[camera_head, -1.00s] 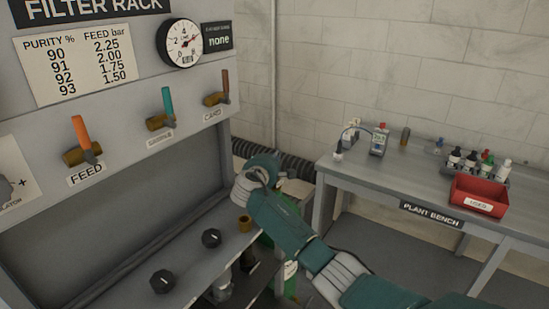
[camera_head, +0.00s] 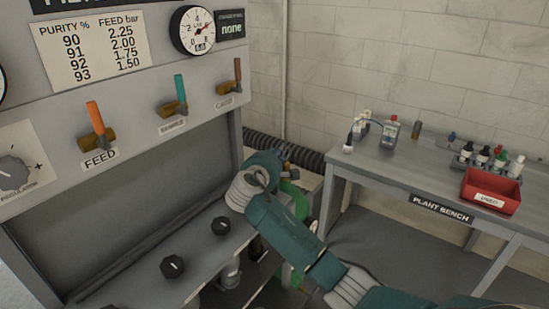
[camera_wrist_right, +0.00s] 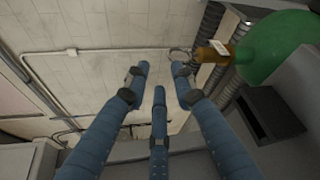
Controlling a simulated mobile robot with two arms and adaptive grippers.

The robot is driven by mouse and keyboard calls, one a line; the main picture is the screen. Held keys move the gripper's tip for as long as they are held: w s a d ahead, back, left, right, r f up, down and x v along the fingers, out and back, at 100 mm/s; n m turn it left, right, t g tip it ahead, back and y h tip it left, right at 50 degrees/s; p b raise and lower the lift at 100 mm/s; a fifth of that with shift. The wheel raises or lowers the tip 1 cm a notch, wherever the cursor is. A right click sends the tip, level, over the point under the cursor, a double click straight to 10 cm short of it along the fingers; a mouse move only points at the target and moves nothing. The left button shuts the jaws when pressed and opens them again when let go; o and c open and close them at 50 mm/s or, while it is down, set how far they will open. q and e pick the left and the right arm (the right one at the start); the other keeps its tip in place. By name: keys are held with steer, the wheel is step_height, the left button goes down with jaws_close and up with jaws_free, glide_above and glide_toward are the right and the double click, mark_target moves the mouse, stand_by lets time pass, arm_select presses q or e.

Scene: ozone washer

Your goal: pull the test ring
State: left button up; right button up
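In the right wrist view, a thin dark ring (camera_wrist_right: 181,54) hangs beside a brass fitting (camera_wrist_right: 213,54) with a pale tag. The fitting sits on the end of a green cylinder (camera_wrist_right: 278,46). My right gripper (camera_wrist_right: 160,75) points toward them with its blue fingers spread and nothing between them. The ring appears close to the tip of the right-hand finger; I cannot tell whether they touch. In the head view my teal right arm reaches past the filter rack, and its wrist hides the fingers and the ring. The green cylinder (camera_head: 301,203) shows partly behind that arm. My left gripper is out of view.
The filter rack (camera_head: 180,135) stands at left with several valve handles, a gauge (camera_head: 193,30) and black knobs (camera_head: 172,267). A ribbed dark hose (camera_head: 300,154) runs along the wall. The plant bench (camera_head: 420,180) at right carries bottles and a red bin (camera_head: 490,192).

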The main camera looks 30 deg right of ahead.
steer(key=shift+v, duration=2)
